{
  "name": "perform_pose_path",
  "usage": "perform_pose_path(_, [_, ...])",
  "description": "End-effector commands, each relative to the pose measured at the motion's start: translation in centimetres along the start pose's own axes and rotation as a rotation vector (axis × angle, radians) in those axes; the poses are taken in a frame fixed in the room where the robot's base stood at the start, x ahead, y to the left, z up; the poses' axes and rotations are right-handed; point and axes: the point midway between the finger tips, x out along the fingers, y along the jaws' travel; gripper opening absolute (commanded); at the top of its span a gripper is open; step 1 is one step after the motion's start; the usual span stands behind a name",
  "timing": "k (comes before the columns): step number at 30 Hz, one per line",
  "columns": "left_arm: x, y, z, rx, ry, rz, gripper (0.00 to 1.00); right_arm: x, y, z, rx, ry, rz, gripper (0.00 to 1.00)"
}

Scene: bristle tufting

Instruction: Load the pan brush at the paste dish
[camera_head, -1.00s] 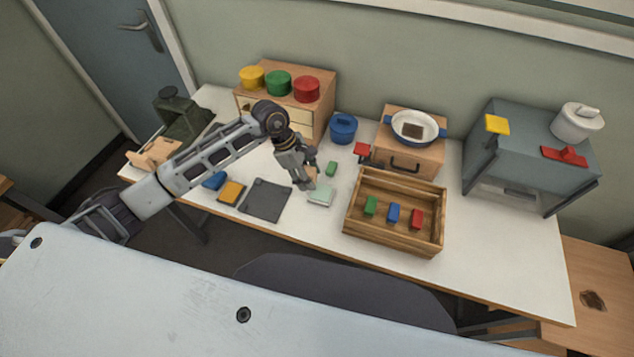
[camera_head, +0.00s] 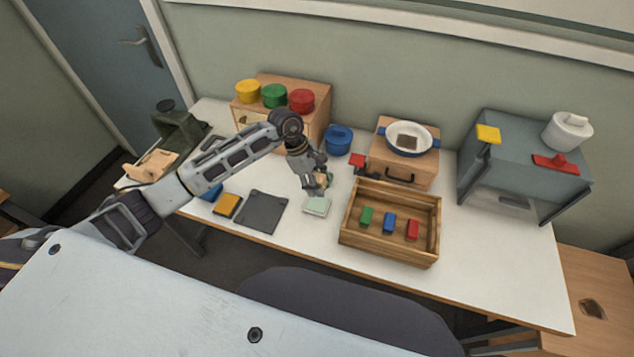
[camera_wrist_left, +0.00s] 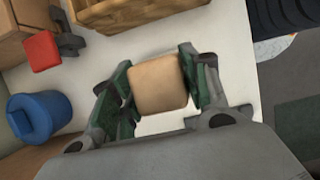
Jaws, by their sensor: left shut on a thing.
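My left gripper (camera_head: 321,181) is shut on a tan block-like piece, taken here as the pan brush (camera_wrist_left: 158,84), which sits between the two fingers in the left wrist view. Its underside and any bristles are hidden. The gripper is over the table, just behind a pale green square dish (camera_head: 316,206), taken here as the paste dish; I cannot tell the piece's height above the table. My right gripper is not in view.
A wooden crate (camera_head: 436,222) with small coloured blocks stands to the right. A dark mat (camera_head: 261,212) lies to the left. Behind are a blue pot (camera_head: 339,139), a red-topped item (camera_head: 357,160) and a white pan (camera_head: 409,137) on a wooden box.

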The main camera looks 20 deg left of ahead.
Motion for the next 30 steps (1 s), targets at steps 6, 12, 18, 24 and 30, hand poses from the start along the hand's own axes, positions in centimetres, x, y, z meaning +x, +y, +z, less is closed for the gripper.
perform_pose_path(6, [0.0, 0.0, 0.0, 0.000, 0.000, 0.000, 0.27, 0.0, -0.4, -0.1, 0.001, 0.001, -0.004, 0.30])
perform_pose_path(12, [0.3, 0.0, -0.1, -0.001, -0.001, 0.000, 0.27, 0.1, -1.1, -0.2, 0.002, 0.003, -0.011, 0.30])
perform_pose_path(18, [1.1, 0.0, -0.5, -0.002, -0.001, 0.000, 0.27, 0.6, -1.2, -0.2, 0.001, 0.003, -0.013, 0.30])
perform_pose_path(24, [2.4, 0.0, -1.0, -0.001, 0.000, 0.000, 0.27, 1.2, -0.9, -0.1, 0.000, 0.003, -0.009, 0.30])
perform_pose_path(30, [3.8, 0.0, -1.5, -0.001, -0.001, -0.001, 0.27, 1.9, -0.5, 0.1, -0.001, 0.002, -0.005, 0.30])
